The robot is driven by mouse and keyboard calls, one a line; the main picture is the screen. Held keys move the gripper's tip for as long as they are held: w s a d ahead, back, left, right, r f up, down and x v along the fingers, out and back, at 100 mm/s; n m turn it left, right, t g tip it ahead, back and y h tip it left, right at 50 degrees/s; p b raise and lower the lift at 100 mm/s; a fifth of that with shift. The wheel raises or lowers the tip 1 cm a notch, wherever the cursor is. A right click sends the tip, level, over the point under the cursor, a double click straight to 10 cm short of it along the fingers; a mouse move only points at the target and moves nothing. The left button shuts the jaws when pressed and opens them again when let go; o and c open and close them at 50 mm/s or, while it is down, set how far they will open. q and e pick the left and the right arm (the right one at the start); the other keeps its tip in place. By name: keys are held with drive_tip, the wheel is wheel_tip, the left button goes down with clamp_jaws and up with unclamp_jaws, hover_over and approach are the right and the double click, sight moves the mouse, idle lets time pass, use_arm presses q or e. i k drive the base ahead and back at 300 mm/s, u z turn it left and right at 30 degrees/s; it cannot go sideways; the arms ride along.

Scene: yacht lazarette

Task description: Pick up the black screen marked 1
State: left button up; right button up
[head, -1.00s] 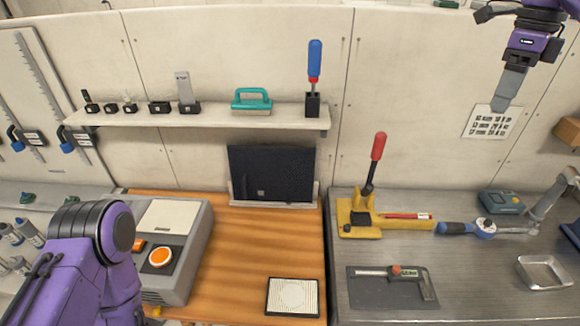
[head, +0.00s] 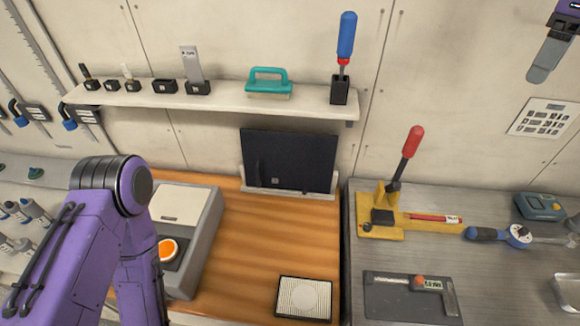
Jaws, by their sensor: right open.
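The black screen (head: 288,160) stands upright in a pale holder (head: 290,193) at the back of the wooden bench top, against the wall. I cannot read a number on it. My right gripper (head: 541,72) is at the top right edge, well to the right of the screen and above it, touching nothing; its fingers are seen side-on. My left arm comes in at the lower left, but its gripper is out of view.
A shelf (head: 220,97) with small tools, a teal-handled brush and a blue screwdriver runs above the screen. A grey box with an orange button (head: 168,249) stands left. A white-topped pad (head: 304,298) lies in front. The metal bench (head: 480,262) at right holds tools.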

sight(304, 162)
drive_tip(key=k, duration=1)
